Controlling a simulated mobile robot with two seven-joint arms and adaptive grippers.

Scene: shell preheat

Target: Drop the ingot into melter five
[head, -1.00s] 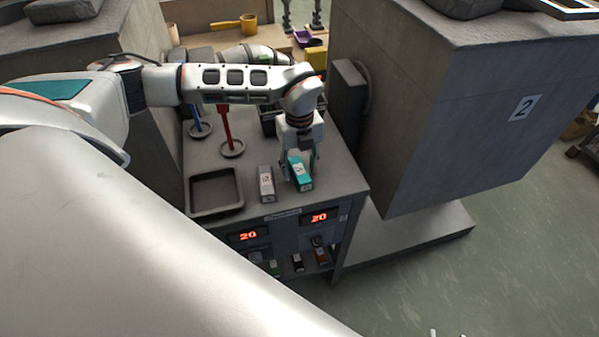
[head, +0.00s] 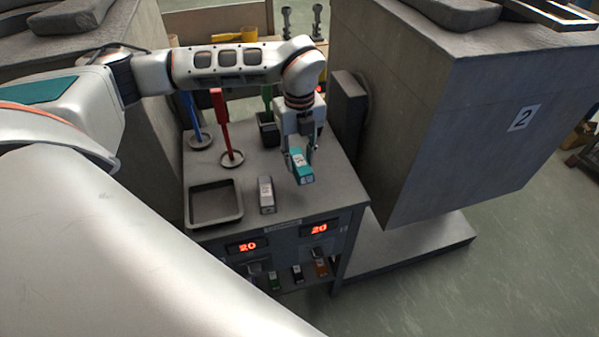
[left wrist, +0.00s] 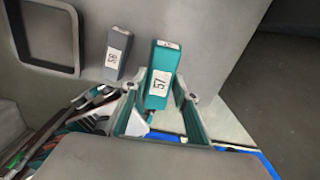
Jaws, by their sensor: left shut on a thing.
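A teal ingot (head: 301,166) with a white label is held between the fingers of my left gripper (head: 299,150), just above the grey bench top. In the left wrist view the teal ingot (left wrist: 162,65) is between the fingers, and its label reads 57. A grey ingot (head: 267,196) stands on the bench to the left of the gripper; it also shows in the left wrist view (left wrist: 117,52). No melter marked five can be made out. My right gripper is not in view.
A large grey block (head: 480,120) marked 2 stands at the right. An empty dark tray (head: 238,212) lies left of the grey ingot. Red (head: 220,120) and blue (head: 190,112) upright handles stand behind. Two displays (head: 319,228) on the bench front read 20.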

